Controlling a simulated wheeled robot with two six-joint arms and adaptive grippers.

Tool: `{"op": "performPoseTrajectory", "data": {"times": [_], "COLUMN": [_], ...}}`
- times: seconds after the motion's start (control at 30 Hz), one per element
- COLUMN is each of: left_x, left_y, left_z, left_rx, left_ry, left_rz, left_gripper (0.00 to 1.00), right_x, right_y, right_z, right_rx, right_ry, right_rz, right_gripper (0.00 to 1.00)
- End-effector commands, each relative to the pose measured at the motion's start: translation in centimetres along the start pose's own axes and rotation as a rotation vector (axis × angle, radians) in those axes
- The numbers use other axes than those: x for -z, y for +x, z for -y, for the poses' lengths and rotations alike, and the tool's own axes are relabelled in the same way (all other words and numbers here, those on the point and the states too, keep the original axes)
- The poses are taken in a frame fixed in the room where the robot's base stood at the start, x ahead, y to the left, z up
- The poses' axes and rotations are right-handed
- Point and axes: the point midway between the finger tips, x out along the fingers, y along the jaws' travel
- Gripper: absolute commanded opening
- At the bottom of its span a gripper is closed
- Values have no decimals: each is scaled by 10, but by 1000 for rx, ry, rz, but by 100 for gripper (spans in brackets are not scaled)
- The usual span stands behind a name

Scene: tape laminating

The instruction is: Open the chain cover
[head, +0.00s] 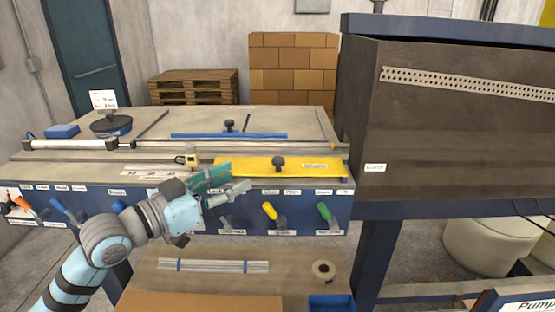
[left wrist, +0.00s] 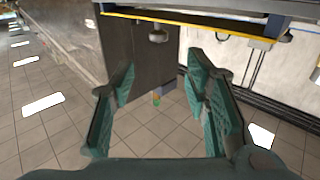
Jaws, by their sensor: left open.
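A flat yellow cover (head: 250,167) lies closed along the front right of the machine top, with a dark round knob (head: 278,162) standing on it. Its label is too small to read. My left gripper (head: 223,182) is open and empty, in front of the cover's left end and left of the knob. The left wrist view shows its two green fingers spread (left wrist: 160,78) with nothing between them. A knob (left wrist: 158,35) and a yellow edge (left wrist: 190,23) show beyond the fingertips there. My right gripper is not in view.
A blue bar (head: 215,136) with a black knob lies behind the cover. Several coloured handles, such as a yellow one (head: 269,210), project from the front panel. A tall dark cabinet (head: 450,140) stands right.

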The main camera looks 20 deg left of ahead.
Motion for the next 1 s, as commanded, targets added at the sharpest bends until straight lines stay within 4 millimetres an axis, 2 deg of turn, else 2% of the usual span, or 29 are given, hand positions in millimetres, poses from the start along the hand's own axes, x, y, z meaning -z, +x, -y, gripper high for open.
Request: {"op": "performPoseTrajectory", "data": {"times": [0.4,0.53,0.7,0.97,1.0], "left_x": [1,0,-1,-1,-1], "left_y": [89,112,128,129,129], "left_z": [-2,-2,-3,-2,-2], "left_rx": [-4,-3,-4,-2,-2], "left_ry": [-6,-4,-1,0,0], "left_rz": [0,2,3,4,4], "left_gripper": [42,42,42,42,38], "right_x": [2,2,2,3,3], "right_y": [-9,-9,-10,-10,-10], "right_z": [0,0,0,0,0], "right_rx": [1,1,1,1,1], "right_ry": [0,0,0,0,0], "right_rz": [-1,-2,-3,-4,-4], "right_gripper": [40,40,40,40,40]}}
